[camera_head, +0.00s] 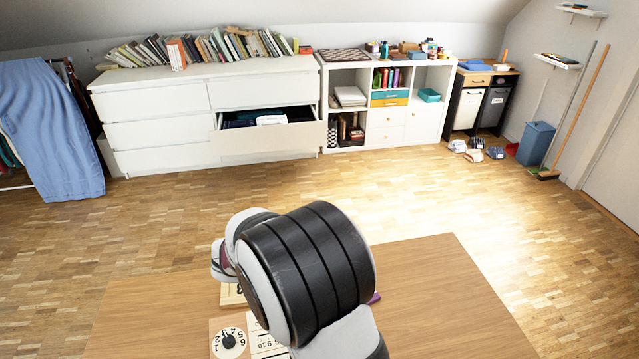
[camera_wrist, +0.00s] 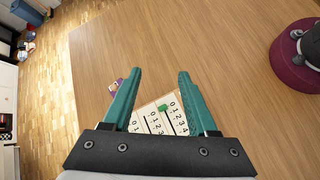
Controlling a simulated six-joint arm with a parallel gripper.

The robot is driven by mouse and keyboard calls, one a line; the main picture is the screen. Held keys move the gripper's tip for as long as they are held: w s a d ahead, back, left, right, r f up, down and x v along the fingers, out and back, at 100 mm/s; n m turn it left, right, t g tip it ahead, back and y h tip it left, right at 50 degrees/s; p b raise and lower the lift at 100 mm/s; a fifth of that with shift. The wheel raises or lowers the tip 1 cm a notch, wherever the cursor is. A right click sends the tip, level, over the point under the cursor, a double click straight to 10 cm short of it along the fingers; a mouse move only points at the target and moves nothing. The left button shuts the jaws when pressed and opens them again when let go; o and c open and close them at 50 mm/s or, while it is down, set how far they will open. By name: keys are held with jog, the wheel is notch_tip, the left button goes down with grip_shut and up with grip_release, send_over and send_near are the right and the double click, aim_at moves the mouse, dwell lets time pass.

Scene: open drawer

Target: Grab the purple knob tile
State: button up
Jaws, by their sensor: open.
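A small purple piece (camera_wrist: 117,85), likely the purple knob tile, lies on the wooden table just left of my left finger in the wrist view; its shape is partly hidden by the finger. In the head view only a purple sliver (camera_head: 375,297) shows beside my arm. My gripper (camera_wrist: 159,73) is open, its two teal fingers apart with nothing between the tips. A white number card (camera_wrist: 150,122) with columns of digits lies below the fingers, partly covered by them. A green knob (camera_wrist: 163,107) sits on it. In the head view my arm hides my gripper.
The wooden table (camera_head: 440,300) is clear on its right side. A dial board (camera_head: 228,342) and a wooden tile with a digit (camera_head: 232,296) lie to the left of my arm. A white dresser (camera_head: 155,130) with an open drawer (camera_head: 268,138) stands far behind.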

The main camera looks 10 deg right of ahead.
jog(key=w+a+f+n+t+h, duration=0.1)
jog(key=w+f+n, duration=0.2)
jog(key=w+a+f+n+t+h, duration=0.1)
jog(key=w+a+f+n+t, duration=0.1)
jog(key=w+f+n, duration=0.1)
jog(key=w+a+f+n+t+h, duration=0.1)
jog(key=w+a+f+n+t, duration=0.1)
jog(key=w+f+n, duration=0.1)
jog(key=shift+w, duration=0.15)
jog(key=x, duration=1.5)
jog(key=shift+d+r, duration=0.25)
jog(key=shift+d, duration=0.05)
grip_shut()
